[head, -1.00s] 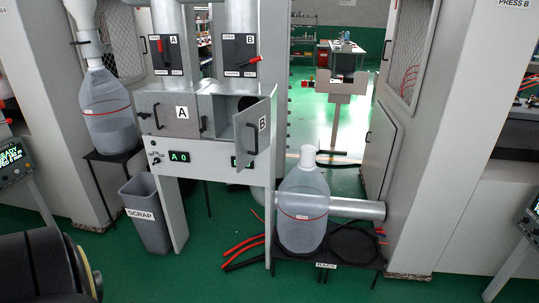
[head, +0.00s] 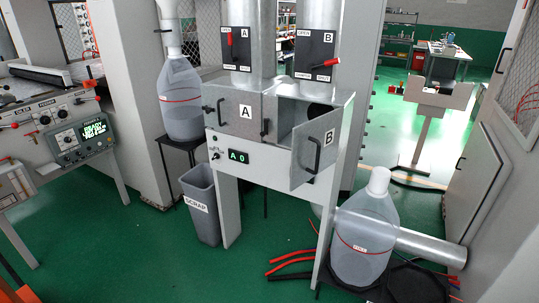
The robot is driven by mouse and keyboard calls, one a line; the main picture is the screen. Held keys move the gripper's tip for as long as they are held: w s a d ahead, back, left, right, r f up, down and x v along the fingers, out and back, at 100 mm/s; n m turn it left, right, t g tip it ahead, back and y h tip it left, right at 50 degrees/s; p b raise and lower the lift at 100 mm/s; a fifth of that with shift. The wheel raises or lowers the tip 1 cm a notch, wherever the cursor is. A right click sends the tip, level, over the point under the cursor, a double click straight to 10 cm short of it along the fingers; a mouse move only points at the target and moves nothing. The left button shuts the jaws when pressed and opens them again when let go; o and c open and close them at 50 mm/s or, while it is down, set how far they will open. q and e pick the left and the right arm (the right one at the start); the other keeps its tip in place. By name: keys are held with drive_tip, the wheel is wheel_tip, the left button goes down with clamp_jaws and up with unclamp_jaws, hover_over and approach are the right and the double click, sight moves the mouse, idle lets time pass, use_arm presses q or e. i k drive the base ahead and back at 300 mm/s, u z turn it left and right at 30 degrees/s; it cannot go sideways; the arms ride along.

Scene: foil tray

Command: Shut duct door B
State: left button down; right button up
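Duct door B (head: 319,153) stands open, swung outward on the right side of the grey duct cabinet (head: 273,163). It has a dark vertical handle (head: 312,155) and a "B" label. Behind it the compartment shows a dark round opening (head: 318,112). Door A (head: 233,111), to its left, is shut. Above are the A lever (head: 230,48), standing upright with a red handle, and the B lever (head: 326,64), lying sideways. Neither of my grippers is in view.
A grey scrap bin (head: 200,205) stands left of the cabinet. A large clear bottle (head: 363,245) stands in front at right on a black stand, with red hoses (head: 290,258) on the floor beside it.

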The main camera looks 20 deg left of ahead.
sight(324, 150)
drive_tip(key=u, duration=0.15)
drive_tip(key=i, duration=0.85)
drive_tip(key=z, duration=0.25)
